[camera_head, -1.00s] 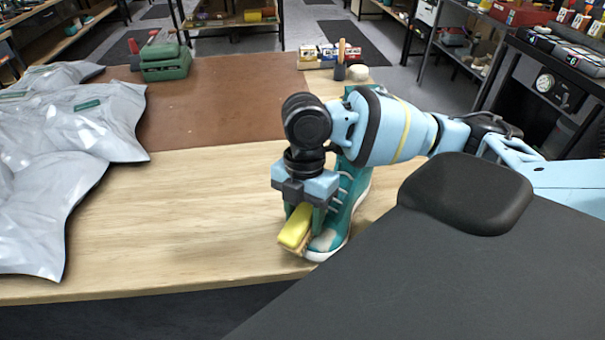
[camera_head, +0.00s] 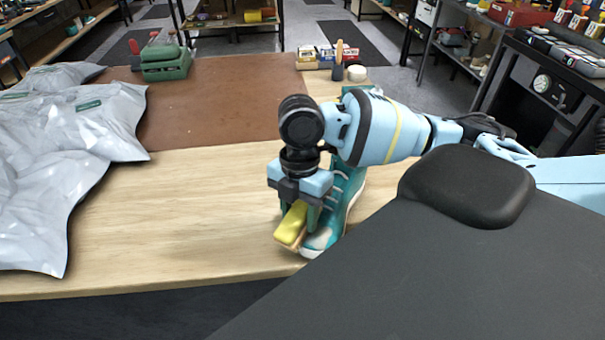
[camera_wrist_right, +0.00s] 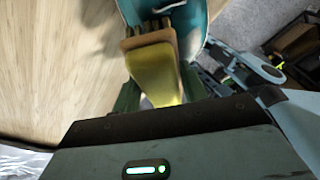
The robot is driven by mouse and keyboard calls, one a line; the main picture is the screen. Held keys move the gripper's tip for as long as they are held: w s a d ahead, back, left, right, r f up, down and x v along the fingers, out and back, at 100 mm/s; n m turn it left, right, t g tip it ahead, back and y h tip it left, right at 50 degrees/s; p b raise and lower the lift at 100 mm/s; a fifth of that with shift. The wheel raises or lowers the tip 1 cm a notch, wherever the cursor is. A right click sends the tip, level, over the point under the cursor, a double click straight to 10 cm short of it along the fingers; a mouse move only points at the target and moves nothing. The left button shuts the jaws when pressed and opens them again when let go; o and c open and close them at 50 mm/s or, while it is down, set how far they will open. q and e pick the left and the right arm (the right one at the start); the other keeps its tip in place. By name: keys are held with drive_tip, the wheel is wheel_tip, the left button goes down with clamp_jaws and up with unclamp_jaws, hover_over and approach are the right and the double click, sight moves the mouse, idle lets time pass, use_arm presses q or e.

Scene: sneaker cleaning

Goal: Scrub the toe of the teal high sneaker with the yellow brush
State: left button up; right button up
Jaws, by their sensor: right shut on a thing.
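The teal high sneaker (camera_head: 336,219) stands on the wooden table with its pale toe toward the near edge; my right arm hides much of its upper part. My right gripper (camera_head: 301,218) points down over the front of the shoe, shut on the yellow brush (camera_head: 291,223). The brush lies at the toe and overlaps it; whether the bristles touch it I cannot tell. In the right wrist view the yellow brush (camera_wrist_right: 158,73) sits between the fingers, its far end against the teal sneaker (camera_wrist_right: 205,12). My left gripper is not in view.
Grey-white plastic bags (camera_head: 75,140) cover the table's left side. A brown mat (camera_head: 225,100) lies behind, with a green tool (camera_head: 165,62) on its far left. Small boxes (camera_head: 325,56) and a round pale item (camera_head: 357,73) stand at the back. Bare wood (camera_head: 170,220) lies left of the shoe.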

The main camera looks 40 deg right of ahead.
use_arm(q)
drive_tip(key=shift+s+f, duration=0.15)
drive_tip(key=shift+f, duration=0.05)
use_arm(e)
drive_tip(key=shift+w+d, duration=0.15)
drive_tip(key=shift+w, duration=1.25)
drive_tip(key=shift+w, duration=0.15)
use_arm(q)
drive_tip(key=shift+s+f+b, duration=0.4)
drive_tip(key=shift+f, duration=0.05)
use_arm(e)
drive_tip(key=shift+w+d, duration=0.2)
drive_tip(key=shift+w, duration=1.65)
use_arm(q)
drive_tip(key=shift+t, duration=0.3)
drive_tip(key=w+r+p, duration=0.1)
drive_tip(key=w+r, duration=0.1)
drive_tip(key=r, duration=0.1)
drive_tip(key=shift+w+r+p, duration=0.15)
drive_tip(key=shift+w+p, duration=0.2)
drive_tip(key=shift+p, duration=0.05)
use_arm(e)
drive_tip(key=r, duration=0.2)
drive_tip(key=a+r, duration=0.1)
drive_tip(key=r, duration=0.2)
drive_tip(key=shift+a+r, duration=0.25)
drive_tip(key=shift+r, duration=0.1)
